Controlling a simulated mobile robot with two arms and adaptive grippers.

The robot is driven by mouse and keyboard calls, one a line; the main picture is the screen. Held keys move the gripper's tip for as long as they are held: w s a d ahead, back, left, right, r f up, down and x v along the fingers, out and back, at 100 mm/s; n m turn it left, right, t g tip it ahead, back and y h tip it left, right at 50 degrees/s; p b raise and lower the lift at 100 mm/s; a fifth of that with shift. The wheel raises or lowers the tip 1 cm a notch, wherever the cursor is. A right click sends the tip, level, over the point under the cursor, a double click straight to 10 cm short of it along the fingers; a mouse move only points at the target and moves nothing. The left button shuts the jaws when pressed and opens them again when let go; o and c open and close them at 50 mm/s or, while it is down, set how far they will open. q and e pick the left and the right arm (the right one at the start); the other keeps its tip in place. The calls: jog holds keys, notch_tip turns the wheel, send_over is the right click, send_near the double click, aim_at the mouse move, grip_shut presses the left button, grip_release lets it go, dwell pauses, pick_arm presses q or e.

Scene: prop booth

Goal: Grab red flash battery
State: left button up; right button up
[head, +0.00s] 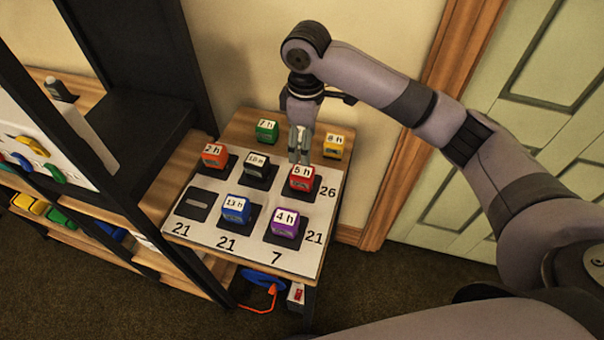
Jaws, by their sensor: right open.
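The red battery (301,184) is a small block with a white "5 h" label on top. It sits on a dark pad at the back right of the white board (212,237) on the small wooden table. My right gripper (300,158) points down just behind and above the red battery, and its fingers partly overlap the far edge of it in the picture. The gripper is open and appears empty; I cannot tell whether it touches the battery. My left gripper is not in view.
One pad (198,203) is empty. Green (266,134) and yellow (333,150) batteries stand behind the board. A dark-framed shelf (147,120) stands left; a wall is behind.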

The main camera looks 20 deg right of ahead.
aim_at(302, 171)
notch_tip(302, 171, down, 4)
jog(key=shift+w+r, duration=0.1)
notch_tip(302, 171, down, 2)
jog(key=shift+f+p, duration=0.1)
jog(key=shift+p, duration=0.35)
jog(key=shift+a+f, duration=0.1)
jog(key=shift+f, duration=0.25)
jog(key=f, duration=0.1)
jog(key=f+p, duration=0.1)
jog(key=f, duration=0.1)
jog(key=shift+s+a+f+p, duration=0.2)
jog(key=shift+a+f+p, duration=0.05)
jog(key=shift+f+p, duration=0.05)
jog(key=shift+f, duration=0.45)
jog(key=c, duration=0.8)
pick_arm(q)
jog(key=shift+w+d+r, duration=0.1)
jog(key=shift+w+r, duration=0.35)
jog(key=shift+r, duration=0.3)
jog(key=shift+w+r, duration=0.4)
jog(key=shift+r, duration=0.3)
pick_arm(e)
grip_shut()
